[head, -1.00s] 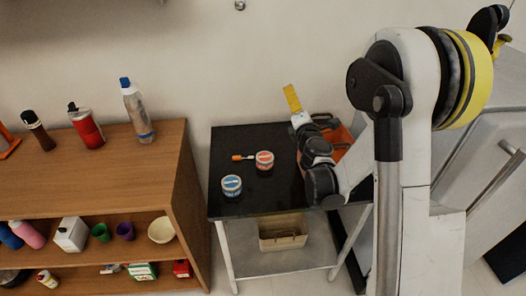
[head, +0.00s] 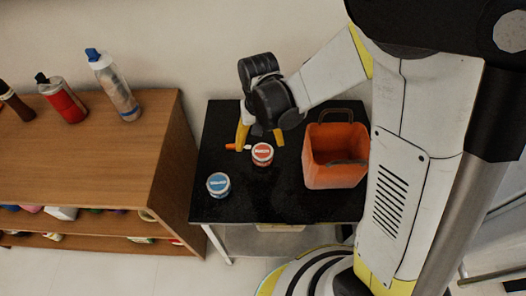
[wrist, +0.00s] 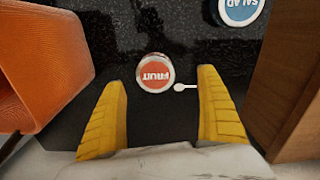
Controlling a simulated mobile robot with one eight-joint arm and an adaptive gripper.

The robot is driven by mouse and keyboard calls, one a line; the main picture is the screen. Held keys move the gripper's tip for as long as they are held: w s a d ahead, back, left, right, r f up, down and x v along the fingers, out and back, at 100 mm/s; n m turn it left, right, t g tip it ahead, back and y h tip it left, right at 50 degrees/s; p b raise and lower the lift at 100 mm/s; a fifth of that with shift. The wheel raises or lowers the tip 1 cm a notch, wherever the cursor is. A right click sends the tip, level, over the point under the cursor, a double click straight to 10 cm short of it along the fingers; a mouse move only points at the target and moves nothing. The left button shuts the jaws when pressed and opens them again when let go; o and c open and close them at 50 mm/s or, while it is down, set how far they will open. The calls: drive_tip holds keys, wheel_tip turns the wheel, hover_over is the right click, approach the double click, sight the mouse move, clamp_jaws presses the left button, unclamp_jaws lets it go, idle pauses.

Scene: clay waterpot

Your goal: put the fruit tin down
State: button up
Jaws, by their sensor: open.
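The fruit tin (head: 262,154), with a red label reading FRUIT, stands upright on the black table top (head: 285,204). In the wrist view the tin (wrist: 155,74) lies just beyond the fingertips, between their lines. My gripper (head: 260,140) is above the table at the tin's far side, with yellow fingers pointing down. In the wrist view my gripper (wrist: 160,78) is open, its fingers wide apart with nothing held between them. I cannot tell the exact height of the fingertips above the table.
A blue-labelled salad tin (head: 218,184) stands front left of the fruit tin. An orange basket (head: 334,172) stands to its right. A wooden shelf (head: 90,160) borders the table's left. The front table area is clear.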

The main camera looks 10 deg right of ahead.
sight(263, 151)
drive_tip(key=f+b, duration=0.1)
drive_tip(key=f, duration=0.1)
drive_tip(key=f+b, duration=0.1)
drive_tip(key=f, duration=0.2)
drive_tip(key=d+f+b, duration=0.1)
drive_tip(key=f, duration=0.1)
drive_tip(key=shift+w+f, duration=0.2)
drive_tip(key=shift+w, duration=0.05)
drive_tip(key=shift+r, duration=0.1)
drive_tip(key=shift+c, duration=0.3)
drive_tip(key=c, duration=1.4)
wheel_tip(263, 151, up, 10)
drive_tip(key=p, duration=0.4)
drive_tip(key=shift+s, duration=0.1)
